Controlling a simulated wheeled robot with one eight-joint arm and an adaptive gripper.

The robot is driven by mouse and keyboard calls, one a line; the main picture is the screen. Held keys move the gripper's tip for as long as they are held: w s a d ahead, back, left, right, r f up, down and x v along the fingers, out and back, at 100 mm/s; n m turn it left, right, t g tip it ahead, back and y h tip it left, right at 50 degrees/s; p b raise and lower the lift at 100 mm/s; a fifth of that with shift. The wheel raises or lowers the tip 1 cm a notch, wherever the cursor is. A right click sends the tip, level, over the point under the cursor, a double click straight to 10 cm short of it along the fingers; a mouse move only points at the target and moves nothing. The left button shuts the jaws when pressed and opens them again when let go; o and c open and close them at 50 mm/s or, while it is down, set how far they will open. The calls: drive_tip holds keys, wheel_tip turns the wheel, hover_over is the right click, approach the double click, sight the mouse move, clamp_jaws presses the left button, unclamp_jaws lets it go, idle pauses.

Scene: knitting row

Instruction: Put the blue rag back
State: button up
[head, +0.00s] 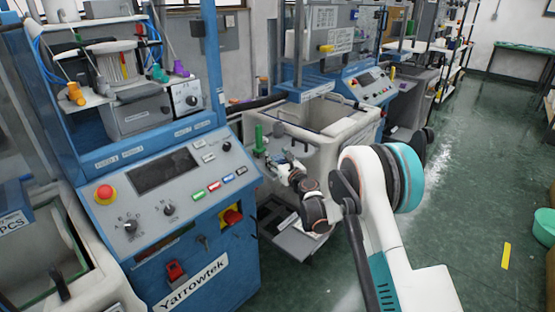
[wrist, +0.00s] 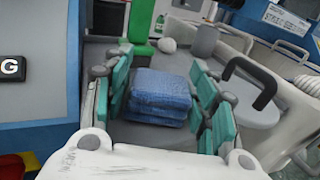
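The blue rag (wrist: 158,97) is folded into a thick stack and lies between my gripper's teal-padded fingers in the wrist view. My gripper (wrist: 162,88) has its fingers spread wide, one on either side of the rag. The left finger is right against or very near the rag, and a narrow gap shows by the right finger. The rag's underside is hidden. In the head view my gripper (head: 279,163) is small, low beside the machine's right side, near a green post (head: 258,139). I cannot make out the rag there.
The blue Yarrowtek machine (head: 185,200) with its control panel stands left of my gripper. A pale open bin (head: 325,125) is behind it, with a dark handle (wrist: 250,82) close on the right. Green floor on the right is mostly clear, apart from a teal bucket (head: 545,228).

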drive_tip(key=shift+o, duration=1.1)
drive_tip(key=shift+r, duration=0.2)
drive_tip(key=p+v, duration=0.2)
drive_tip(key=v, duration=1)
drive_tip(key=shift+p, duration=0.35)
drive_tip(key=s+d+r+n+g+h, duration=0.1)
drive_tip(key=s+d+r+n+g, duration=0.15)
drive_tip(key=s+r+n, duration=0.6)
drive_tip(key=s+d+r+n+g+h, duration=0.1)
drive_tip(key=s+d+r+n+g, duration=0.15)
drive_tip(key=s+r+n, duration=0.6)
drive_tip(key=s+d+n+g+h, duration=0.1)
drive_tip(key=s+d+n, duration=0.3)
drive_tip(key=s, duration=0.5)
drive_tip(key=s+d+f+n+g+h, duration=0.1)
drive_tip(key=s+d+n+h, duration=0.2)
drive_tip(key=s+d, duration=0.3)
drive_tip(key=s+d+f+n+g+h, duration=0.1)
drive_tip(key=s+d+n, duration=0.5)
drive_tip(key=s, duration=0.8)
drive_tip(key=shift+s+h, duration=0.15)
drive_tip(key=shift+h, duration=0.65)
